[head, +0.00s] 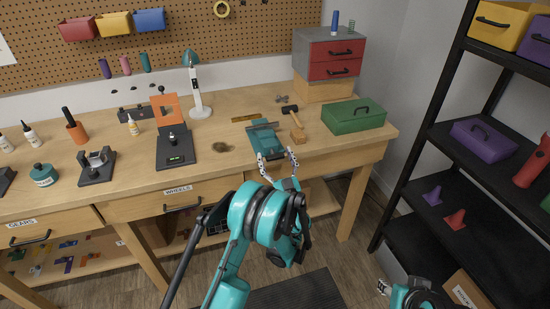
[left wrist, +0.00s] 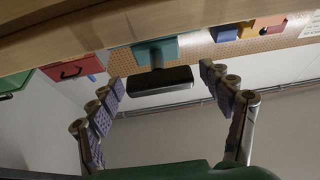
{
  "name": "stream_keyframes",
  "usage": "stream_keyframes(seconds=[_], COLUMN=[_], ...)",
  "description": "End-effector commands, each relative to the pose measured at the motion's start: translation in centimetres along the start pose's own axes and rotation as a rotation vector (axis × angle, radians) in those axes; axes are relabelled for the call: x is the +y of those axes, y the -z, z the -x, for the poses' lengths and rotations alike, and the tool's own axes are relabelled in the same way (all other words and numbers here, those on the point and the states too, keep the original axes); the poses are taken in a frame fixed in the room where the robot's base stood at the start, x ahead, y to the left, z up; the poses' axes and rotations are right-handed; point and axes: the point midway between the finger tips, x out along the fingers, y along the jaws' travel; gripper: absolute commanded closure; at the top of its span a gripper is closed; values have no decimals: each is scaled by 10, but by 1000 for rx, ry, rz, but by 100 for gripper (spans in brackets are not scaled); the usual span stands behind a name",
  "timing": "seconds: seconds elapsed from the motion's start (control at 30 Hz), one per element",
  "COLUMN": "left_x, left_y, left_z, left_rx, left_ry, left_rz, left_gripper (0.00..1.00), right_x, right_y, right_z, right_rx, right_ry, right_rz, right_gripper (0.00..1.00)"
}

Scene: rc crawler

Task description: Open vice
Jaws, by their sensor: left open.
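The teal vice (head: 263,138) is fixed at the front edge of the wooden workbench (head: 225,165). In the left wrist view its teal body (left wrist: 153,50) and its dark front bar (left wrist: 160,81) show below the bench edge, near the middle of the picture. My left gripper (head: 277,155) is at the front of the vice, open and empty. In the left wrist view its two fingers stand wide apart, one on each side of the dark bar, with gaps visible. The vice's handle cannot be made out clearly. Part of my right arm shows at the lower right, but its gripper cannot be made out.
A wooden mallet (head: 297,130) lies right of the vice, and a green toolbox (head: 354,117) stands farther right. A red-drawer cabinet (head: 331,65) is behind. A dark scale-like device (head: 176,148) is to the left. A black shelf (head: 470,150) stands at the right.

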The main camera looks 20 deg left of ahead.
Motion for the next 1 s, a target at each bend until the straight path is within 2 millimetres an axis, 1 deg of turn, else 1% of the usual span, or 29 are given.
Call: stream_keyframes(seconds=[0.3,0.4,0.5,0.63,0.9,1.0], left_x=[1,1,1,1,1,-5], left_y=[55,70,80,86,87,89], left_z=[-22,-29,-33,-36,-36,-38], left_rx=[0,0,0,0,-1,-21], left_ry=[0,0,0,0,1,13], left_rz=[0,0,0,1,0,-9], left_gripper=[21,21,21,21,21,21], right_x=[0,0,0,0,0,0], right_y=[0,0,0,0,0,0], right_z=[0,0,0,0,0,0], right_rx=[0,0,0,0,0,0], right_ry=[0,0,0,0,0,0], right_rz=[0,0,0,0,0,0], right_gripper=[60,60,60,60,60,60])
